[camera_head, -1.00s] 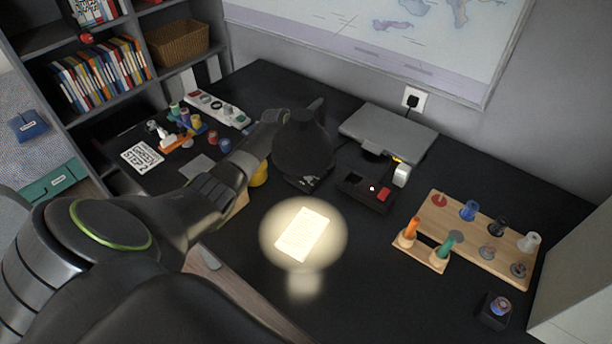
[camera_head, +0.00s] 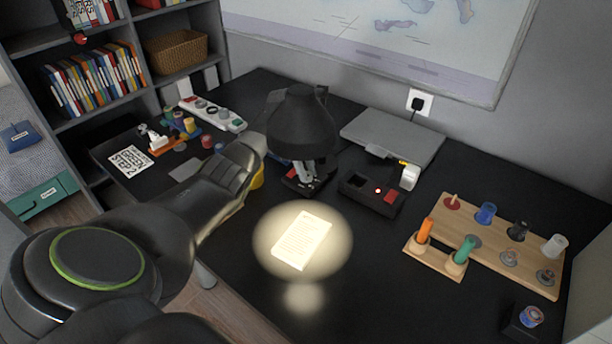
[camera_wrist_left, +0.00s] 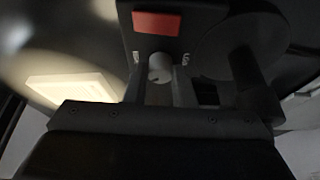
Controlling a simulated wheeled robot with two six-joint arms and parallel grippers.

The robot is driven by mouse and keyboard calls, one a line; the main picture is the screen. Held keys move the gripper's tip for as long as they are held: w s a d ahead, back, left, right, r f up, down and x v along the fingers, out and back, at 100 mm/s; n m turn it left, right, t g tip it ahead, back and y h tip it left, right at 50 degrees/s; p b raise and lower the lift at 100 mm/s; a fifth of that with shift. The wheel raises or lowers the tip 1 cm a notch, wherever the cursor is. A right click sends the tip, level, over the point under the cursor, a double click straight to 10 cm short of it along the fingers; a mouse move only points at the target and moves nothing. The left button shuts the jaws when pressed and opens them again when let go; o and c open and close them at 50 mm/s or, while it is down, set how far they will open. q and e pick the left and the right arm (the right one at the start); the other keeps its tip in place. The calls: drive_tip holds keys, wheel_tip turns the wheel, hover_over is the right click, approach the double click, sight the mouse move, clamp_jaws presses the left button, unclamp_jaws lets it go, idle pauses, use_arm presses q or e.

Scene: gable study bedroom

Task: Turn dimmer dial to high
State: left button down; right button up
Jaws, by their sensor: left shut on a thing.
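The black desk lamp (camera_head: 301,122) stands on the desk and is lit, throwing a bright round spot on a white card (camera_head: 302,241). In the left wrist view, a small pale round dial (camera_wrist_left: 160,68) sits on the dark lamp base below a red panel (camera_wrist_left: 157,23), with white marks on both sides. My left gripper (camera_head: 309,174) reaches in under the lampshade at the base. In the wrist view its fingers (camera_wrist_left: 160,84) are shut on the dial, one on each side. The shade hides part of the gripper in the head view. My right gripper is not in view.
A wooden peg board (camera_head: 490,243) lies further right. A white power strip (camera_head: 213,112) lies back left. The front middle is clear.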

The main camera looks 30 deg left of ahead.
use_arm(q)
drive_tip(key=shift+m+b, duration=0.3)
drive_tip(key=shift+m, duration=0.1)
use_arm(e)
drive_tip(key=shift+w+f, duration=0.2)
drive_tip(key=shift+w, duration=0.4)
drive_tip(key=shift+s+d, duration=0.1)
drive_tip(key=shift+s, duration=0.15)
use_arm(q)
drive_tip(key=c, duration=1.2)
unclamp_jaws()
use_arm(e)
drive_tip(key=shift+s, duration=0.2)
